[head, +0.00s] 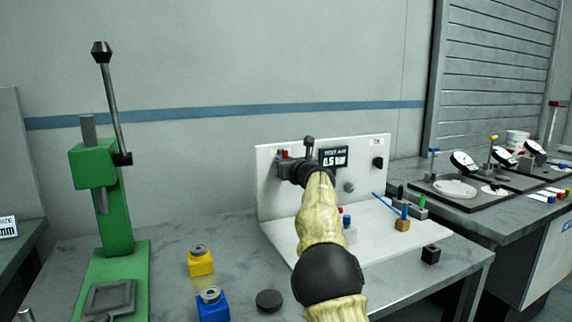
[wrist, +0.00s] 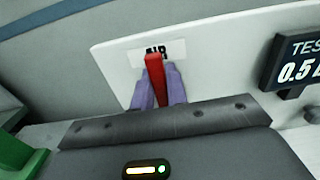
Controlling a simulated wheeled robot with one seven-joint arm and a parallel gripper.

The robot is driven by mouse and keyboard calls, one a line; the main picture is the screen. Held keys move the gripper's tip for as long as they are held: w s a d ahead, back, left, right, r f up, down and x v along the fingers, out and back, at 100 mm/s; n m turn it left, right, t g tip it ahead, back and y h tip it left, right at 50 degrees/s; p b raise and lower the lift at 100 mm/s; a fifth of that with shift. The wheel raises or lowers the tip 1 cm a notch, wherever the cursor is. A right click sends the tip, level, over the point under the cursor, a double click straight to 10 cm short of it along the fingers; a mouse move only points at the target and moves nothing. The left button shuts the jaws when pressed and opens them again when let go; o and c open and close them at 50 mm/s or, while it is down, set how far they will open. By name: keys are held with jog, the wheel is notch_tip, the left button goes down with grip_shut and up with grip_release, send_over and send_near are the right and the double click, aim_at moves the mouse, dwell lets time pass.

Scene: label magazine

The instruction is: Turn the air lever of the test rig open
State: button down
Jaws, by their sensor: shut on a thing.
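The test rig is a white upright panel (head: 264,190) on a white base at the back of the bench. The red air lever (wrist: 155,72) stands below the AIR label (wrist: 147,52) in the wrist view, pointing up in the picture. My gripper (wrist: 157,84) is shut on the lever, one finger on each side. In the head view my gripper (head: 287,168) is at the panel's left part, with a bit of red lever (head: 285,153) showing. The lever's lower end and pivot are hidden by my gripper.
A display (head: 334,157) reads 0.5 bar, right of the lever. A green press (head: 117,210) with a tall handle stands left. A yellow block (head: 201,265), a blue block (head: 212,306) and a dark disc (head: 269,301) are on the bench in front.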

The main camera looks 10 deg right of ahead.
jog(key=shift+f, duration=0.3)
jog(key=c, duration=1.4)
grip_release()
jog(key=shift+r, duration=0.15)
jog(key=b+v, duration=0.4)
jog(key=v, duration=1.3)
jog(key=shift+s+b, duration=0.2)
jog(key=shift+b, duration=0.15)
jog(key=shift+r, duration=0.15)
